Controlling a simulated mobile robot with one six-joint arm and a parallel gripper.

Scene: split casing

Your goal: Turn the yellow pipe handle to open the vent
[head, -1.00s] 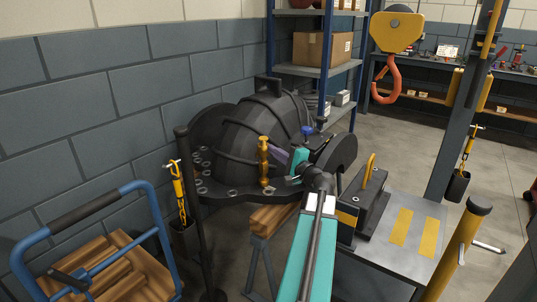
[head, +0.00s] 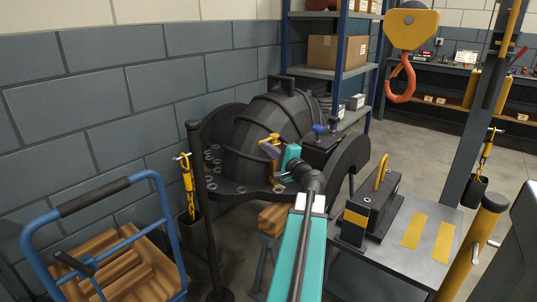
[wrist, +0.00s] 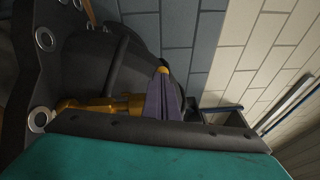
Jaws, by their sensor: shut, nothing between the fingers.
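The yellow pipe (head: 276,172) with its handle (head: 271,138) stands on the flange of a dark rounded casing (head: 255,140). In the wrist view the pipe (wrist: 85,104) lies sideways across the picture. My gripper (head: 268,148) is at the upper part of the pipe, in front of it, and hides some of it. Its purple-grey fingers (wrist: 163,98) are closed together with nothing between them. A yellow tip shows just past the fingertips in the wrist view. I cannot tell whether the fingers touch the handle.
A blue trolley with wooden boards (head: 120,262) stands at left, beside a dark post (head: 204,210). A metal table (head: 410,235) with a dark block stands at right. An orange hook (head: 402,80) hangs above. A brick wall closes the back left.

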